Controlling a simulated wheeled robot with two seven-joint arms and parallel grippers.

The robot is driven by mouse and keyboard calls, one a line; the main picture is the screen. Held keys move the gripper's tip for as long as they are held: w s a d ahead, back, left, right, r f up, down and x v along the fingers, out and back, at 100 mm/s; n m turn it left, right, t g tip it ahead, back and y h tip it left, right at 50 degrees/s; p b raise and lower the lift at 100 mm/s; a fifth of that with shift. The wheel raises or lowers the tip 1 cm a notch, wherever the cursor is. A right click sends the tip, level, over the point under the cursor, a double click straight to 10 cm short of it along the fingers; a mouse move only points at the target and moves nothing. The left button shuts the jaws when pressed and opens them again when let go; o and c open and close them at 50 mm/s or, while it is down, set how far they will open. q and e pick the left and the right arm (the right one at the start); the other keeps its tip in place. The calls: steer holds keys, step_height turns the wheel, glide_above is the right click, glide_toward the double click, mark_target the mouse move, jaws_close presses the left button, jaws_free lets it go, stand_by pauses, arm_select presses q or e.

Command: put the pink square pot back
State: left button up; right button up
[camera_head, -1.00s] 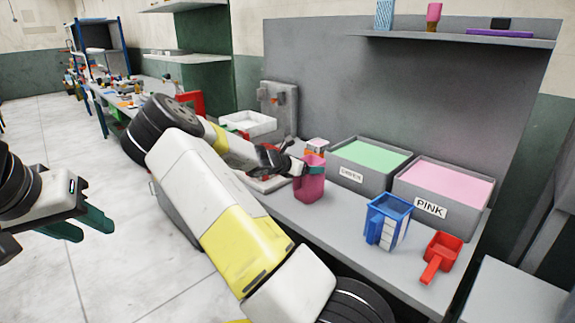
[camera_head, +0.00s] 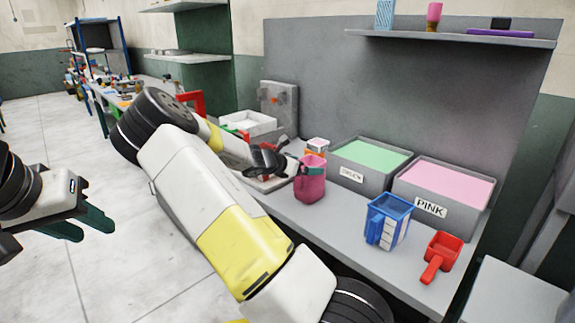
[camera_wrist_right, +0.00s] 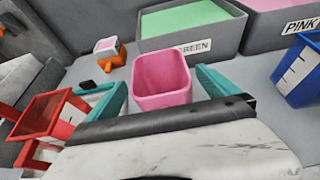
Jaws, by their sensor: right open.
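The pink square pot (camera_head: 310,186) stands upright on the grey bench, left of the green-filled bin. It also shows in the right wrist view (camera_wrist_right: 162,82), with its open top toward the camera. My right gripper (camera_head: 296,158) is open at the pot. In the wrist view its teal fingers lie on the left and right of the pot, with visible gaps, so it does not grip it. My left gripper (camera_head: 94,230) is open and empty, over the floor at the left.
The GREEN bin (camera_head: 372,158) and PINK bin (camera_head: 443,186) stand behind. A blue jug (camera_head: 388,222) and a red scoop (camera_head: 441,255) are on the bench to the right. A small orange-and-white block (camera_wrist_right: 108,52) is behind the pot. A red container (camera_wrist_right: 48,115) is left of the gripper.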

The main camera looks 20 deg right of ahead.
steer(key=v, duration=0.9)
steer(key=s+a+f+m+g+y, duration=0.1)
steer(key=s+f+m+g+y, duration=0.15)
steer(key=s+m, duration=0.3)
steer(key=s+a+f+m+g+y, duration=0.1)
steer(key=s+a+m+y, duration=0.1)
steer(key=s+m+y, duration=0.3)
steer(key=s+a+r+m+t+y, duration=0.2)
steer(key=s+a+r+m, duration=0.3)
steer(key=s, duration=0.5)
steer(key=s+a+r+m+t+y, duration=0.2)
steer(key=s+a+r+m+y, duration=0.3)
steer(key=s+a+r, duration=0.4)
step_height(320, 180, up, 3)
steer(key=shift+s+a+f+m+t, duration=0.2)
steer(key=shift+s+a+m+t, duration=0.15)
steer(key=shift+s+m, duration=0.5)
steer(key=shift+s, duration=0.15)
